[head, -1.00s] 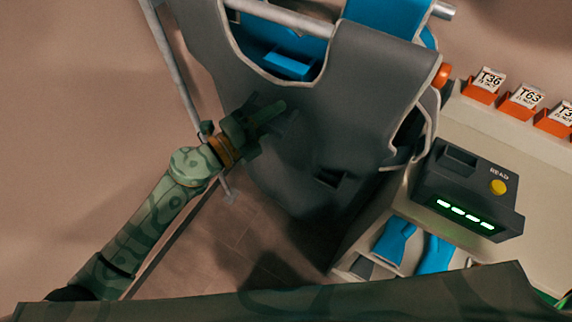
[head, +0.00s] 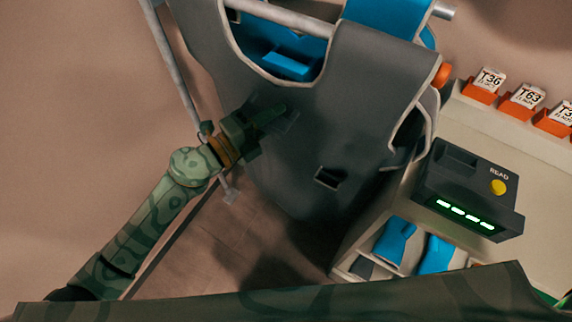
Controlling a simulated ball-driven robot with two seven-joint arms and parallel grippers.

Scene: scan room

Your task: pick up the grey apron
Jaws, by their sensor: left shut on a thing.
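The grey apron (head: 335,120) hangs over a metal rail in the upper middle of the head view, with light piping along its edges and a small dark rectangular patch low on its front. My left gripper (head: 270,118) is at the apron's left front and shut on its cloth. The fingertips are dark and partly blend with the fabric, so the exact grip is hard to see. My right gripper does not show.
A blue garment (head: 385,14) hangs on the same metal rail (head: 280,15). To the right, a counter (head: 470,125) bears a dark reader box (head: 468,190) with a yellow button and orange tag blocks (head: 481,91). Blue gloves (head: 395,240) lie on a shelf below.

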